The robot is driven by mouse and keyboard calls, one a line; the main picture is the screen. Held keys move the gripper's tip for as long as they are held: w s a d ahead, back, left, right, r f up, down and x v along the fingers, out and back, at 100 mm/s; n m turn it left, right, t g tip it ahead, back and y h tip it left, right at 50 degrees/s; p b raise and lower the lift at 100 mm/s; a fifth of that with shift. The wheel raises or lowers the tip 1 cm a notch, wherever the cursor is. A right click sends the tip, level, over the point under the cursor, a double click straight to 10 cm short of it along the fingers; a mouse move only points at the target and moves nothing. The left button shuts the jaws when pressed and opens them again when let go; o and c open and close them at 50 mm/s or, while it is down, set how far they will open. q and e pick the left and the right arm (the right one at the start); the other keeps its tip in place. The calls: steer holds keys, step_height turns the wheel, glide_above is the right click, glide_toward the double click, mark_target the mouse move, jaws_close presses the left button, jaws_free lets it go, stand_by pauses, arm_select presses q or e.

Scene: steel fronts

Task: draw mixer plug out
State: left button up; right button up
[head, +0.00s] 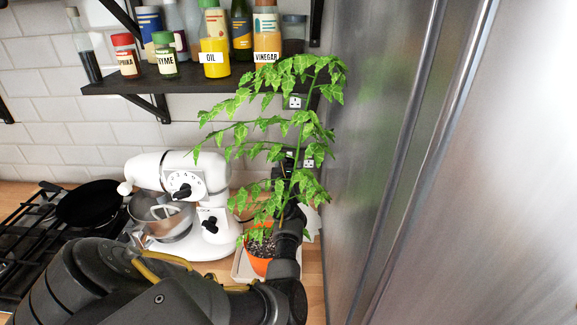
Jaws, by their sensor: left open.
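The white stand mixer (214,198) stands on the counter with its steel bowl (160,218) on its left side. A wall socket (295,102) shows among the leaves below the shelf. Another socket (309,163) sits lower on the wall. My left arm reaches in from the bottom left and up past the plant. My left gripper (286,165) is open close to the lower socket, partly covered by leaves. The mixer's plug cannot be made out clearly; leaves and the gripper cover that spot. My right gripper is not in view.
A tall leafy plant in an orange pot (259,262) stands beside my left forearm, its leaves around the gripper. A steel fridge front (480,180) closes off the right. A dark shelf (150,84) with jars and bottles hangs above. A black pan (88,203) sits on the hob at left.

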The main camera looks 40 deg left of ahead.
arm_select(q)
steer(key=shift+c, duration=0.2)
steer(key=c, duration=1.1)
steer(key=shift+c, duration=0.2)
steer(key=shift+s+f, duration=0.1)
steer(key=shift+f, duration=0.05)
steer(key=shift+s+d, duration=0.1)
steer(key=shift+s+d, duration=0.25)
steer(key=shift+d, duration=0.05)
steer(key=shift+s+p, duration=0.1)
steer(key=shift+p, duration=0.2)
